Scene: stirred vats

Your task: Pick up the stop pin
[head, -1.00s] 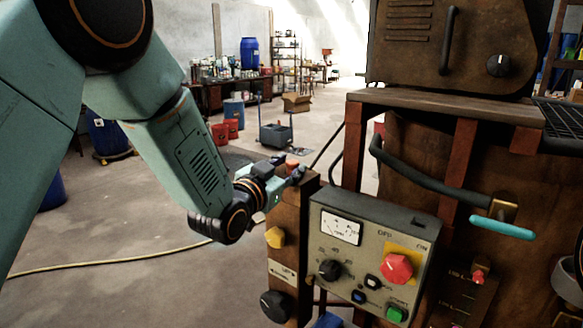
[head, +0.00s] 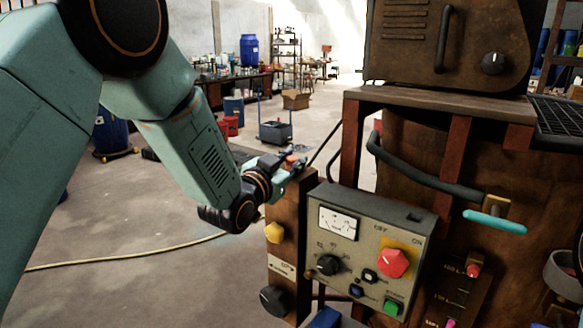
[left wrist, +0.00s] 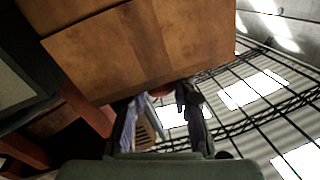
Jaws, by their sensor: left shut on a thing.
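My left gripper (head: 287,168) is at the top of the brown post (head: 291,215), left of the grey control box. It is shut on a small orange-red thing, which seems to be the stop pin (head: 291,158); only its top shows in the head view. In the left wrist view, a bit of red shows between the two fingers (left wrist: 163,108), against the edge of a brown block. The fingers hide most of the pin, and I cannot tell whether it is still seated in the post. My right gripper is not in view.
The control box (head: 340,270) has a red knob (head: 393,263) and a green button. A black handle with a turquoise grip (head: 495,222) sticks out in front of the rusty vat at right. A yellow knob (head: 274,232) sits on the post. The floor at left is open, with a yellow hose (head: 130,258).

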